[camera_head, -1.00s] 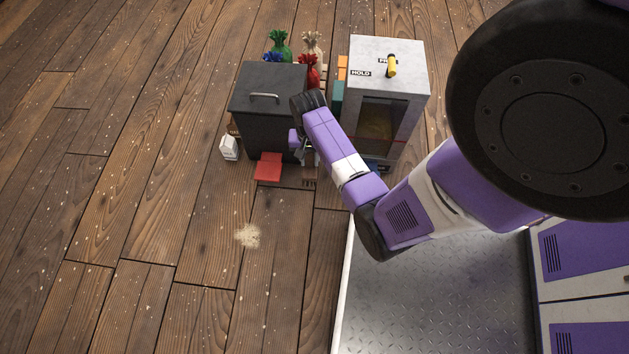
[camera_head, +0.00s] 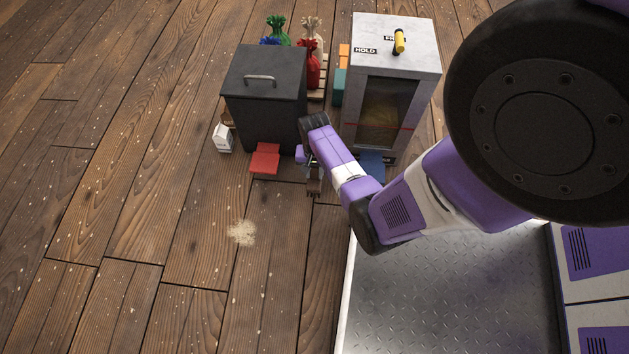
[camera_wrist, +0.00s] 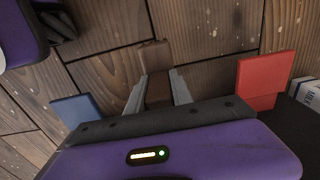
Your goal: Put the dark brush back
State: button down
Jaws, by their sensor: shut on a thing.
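My gripper (camera_head: 312,168) is shut on a dark brown brush, low in front of the black bin, between the red and blue pieces. The brush (camera_head: 313,188) shows below the fingers, its end toward the bare floor. In the wrist view, the brush (camera_wrist: 155,57) sits between the two grey fingers of my gripper (camera_wrist: 158,77), with its wider block beyond the fingertips. The part of the brush deeper in the jaws is partly hidden by the gripper body. Floorboards show around it.
A black lidded bin (camera_head: 265,92) has a red pedal (camera_head: 265,160) in front. A grey cabinet (camera_head: 404,55) with a blue pedal (camera_head: 372,163) stands to the right. A white carton (camera_head: 222,138) is left of the bin. A pale spill (camera_head: 242,233) lies on open floor; coloured sacks (camera_head: 310,65) stand behind.

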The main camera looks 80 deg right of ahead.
aim_at(314, 179)
jog(key=shift+f+b, duration=1.25)
jog(key=shift+f, duration=0.85)
jog(key=shift+f, duration=0.2)
jog(key=c, duration=1.1)
grip_release()
